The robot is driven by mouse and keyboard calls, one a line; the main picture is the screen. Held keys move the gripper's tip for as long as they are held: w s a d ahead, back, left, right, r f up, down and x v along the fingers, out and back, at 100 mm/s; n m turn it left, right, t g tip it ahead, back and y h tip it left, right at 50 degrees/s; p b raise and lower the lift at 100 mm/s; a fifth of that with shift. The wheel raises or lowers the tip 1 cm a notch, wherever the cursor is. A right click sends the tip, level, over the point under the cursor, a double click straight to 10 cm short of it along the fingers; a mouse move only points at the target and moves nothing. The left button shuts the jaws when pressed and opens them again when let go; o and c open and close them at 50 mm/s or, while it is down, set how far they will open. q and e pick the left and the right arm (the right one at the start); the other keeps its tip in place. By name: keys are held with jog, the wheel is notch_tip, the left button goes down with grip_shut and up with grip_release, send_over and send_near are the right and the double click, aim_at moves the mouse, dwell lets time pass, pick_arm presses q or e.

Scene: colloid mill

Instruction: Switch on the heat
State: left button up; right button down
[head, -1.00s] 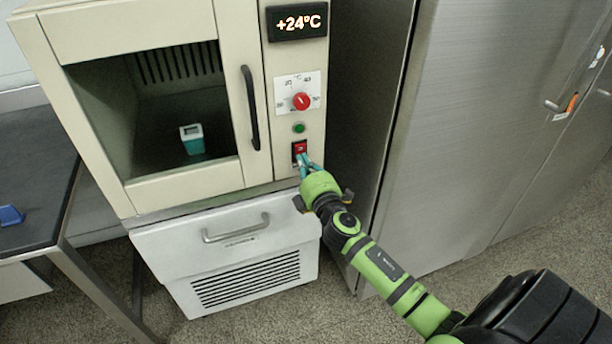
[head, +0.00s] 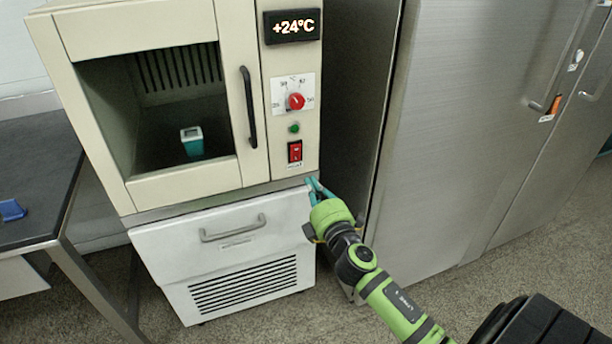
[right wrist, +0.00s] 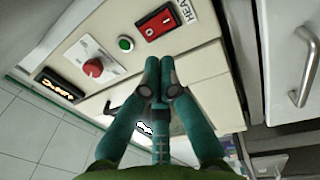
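The red heat switch (head: 295,152) sits low on the cabinet's control panel, below a small green button (head: 294,128). In the right wrist view, the red rocker switch (right wrist: 158,22) shows in a black frame beside a label reading HEAT. My right gripper (head: 314,186) is below and slightly right of the switch, near the panel's lower edge and apart from the switch. In the right wrist view, its teal fingertips (right wrist: 160,64) are together with nothing between them. My left gripper is not in view.
The panel also has a red dial (head: 295,101) and a display (head: 292,26) reading +24°C. The cabinet door has a dark handle (head: 248,107); a teal-and-white item (head: 191,141) stands inside. A white drawer unit (head: 223,262) is below. A steel cabinet (head: 470,130) stands right.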

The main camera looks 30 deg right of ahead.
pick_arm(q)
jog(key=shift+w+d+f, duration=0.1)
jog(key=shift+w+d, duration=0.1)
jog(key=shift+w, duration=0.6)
pick_arm(e)
jog(key=shift+f+v, duration=0.15)
jog(key=shift+v, duration=0.95)
jog(key=shift+f+v, duration=0.15)
jog(key=shift+v, duration=1)
